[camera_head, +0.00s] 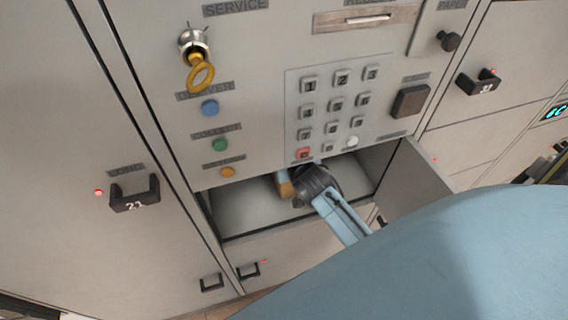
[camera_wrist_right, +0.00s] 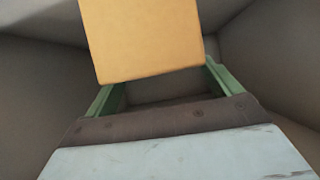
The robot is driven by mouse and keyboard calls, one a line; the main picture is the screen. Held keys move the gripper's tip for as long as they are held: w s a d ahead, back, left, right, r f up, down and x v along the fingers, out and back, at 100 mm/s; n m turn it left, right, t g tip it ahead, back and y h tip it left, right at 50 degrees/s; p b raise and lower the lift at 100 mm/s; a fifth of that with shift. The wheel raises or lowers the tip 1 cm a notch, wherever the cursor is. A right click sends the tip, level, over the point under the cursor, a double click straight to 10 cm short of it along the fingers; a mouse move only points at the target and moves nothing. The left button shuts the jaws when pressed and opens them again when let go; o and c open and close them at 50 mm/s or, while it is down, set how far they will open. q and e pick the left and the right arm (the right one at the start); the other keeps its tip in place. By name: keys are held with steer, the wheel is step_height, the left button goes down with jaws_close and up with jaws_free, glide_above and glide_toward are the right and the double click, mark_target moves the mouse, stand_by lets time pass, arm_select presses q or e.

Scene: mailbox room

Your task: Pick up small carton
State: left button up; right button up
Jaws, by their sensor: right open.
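The small carton (camera_head: 286,187) is a plain orange-tan box inside the open compartment (camera_head: 245,208) below the keypad. It is large and close at the top of the right wrist view (camera_wrist_right: 142,38), cut off by the upper edge. My right gripper (camera_head: 298,186) reaches into the compartment and is right at the carton, hiding part of it in the head view. In the wrist view its green fingers (camera_wrist_right: 160,82) are spread apart, with the carton's near end in front of the gap. I cannot tell if they touch it. My left gripper is not in view.
The compartment's door (camera_head: 415,182) stands open to the right, and grey walls closely surround my right gripper. Above are the keypad (camera_head: 335,105), coloured buttons and a key with a yellow ring (camera_head: 201,74). Locker 21's handle (camera_head: 134,194) juts out at left.

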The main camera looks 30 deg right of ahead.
steer(key=shift+w+d+f, duration=0.1)
steer(key=shift+w+f, duration=0.2)
steer(key=shift+w, duration=0.2)
steer(key=c, duration=1.6)
steer(key=shift+r, duration=0.1)
steer(key=shift+c, duration=0.5)
steer(key=shift+r, duration=0.15)
